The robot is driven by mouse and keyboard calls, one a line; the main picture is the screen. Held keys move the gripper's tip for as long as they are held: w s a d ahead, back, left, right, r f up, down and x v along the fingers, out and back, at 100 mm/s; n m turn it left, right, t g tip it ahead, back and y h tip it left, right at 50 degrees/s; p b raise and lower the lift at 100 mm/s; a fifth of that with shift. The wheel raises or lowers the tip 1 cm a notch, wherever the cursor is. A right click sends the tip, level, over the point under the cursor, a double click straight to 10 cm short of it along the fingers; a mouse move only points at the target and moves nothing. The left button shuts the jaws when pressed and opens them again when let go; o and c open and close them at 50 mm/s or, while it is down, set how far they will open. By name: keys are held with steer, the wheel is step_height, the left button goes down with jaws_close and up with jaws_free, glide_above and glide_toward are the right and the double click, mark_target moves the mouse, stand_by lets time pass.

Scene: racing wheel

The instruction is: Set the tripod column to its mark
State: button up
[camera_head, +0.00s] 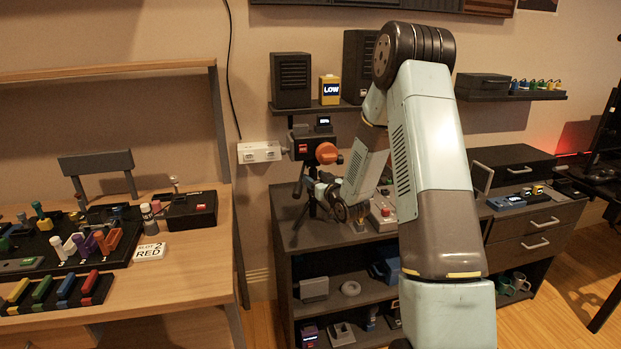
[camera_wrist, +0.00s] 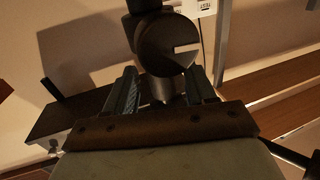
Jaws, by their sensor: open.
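The tripod (camera_head: 300,232) stands on the dark cabinet top with its dark legs spread. Its head carries a dark box with a red label and an orange round knob (camera_head: 326,153). My gripper (camera_head: 318,190) is at the tripod's upper part, just below that head, and partly hides the column. In the wrist view my gripper (camera_wrist: 164,90) is open. A dark round part with a pale wedge-shaped mark (camera_wrist: 167,45) lies just beyond and between the two fingers. I cannot tell whether the fingers touch it. The column's height mark cannot be made out.
A wall socket strip (camera_head: 260,152) is left of the tripod. A shelf (camera_head: 318,108) with speakers and a yellow "LOW" box (camera_head: 330,90) is above. A grey box with a red button (camera_head: 382,212) stands right of the gripper. A cluttered wooden desk (camera_head: 190,268) is at left.

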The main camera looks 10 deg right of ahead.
steer(key=shift+x, duration=0.9)
jaws_close()
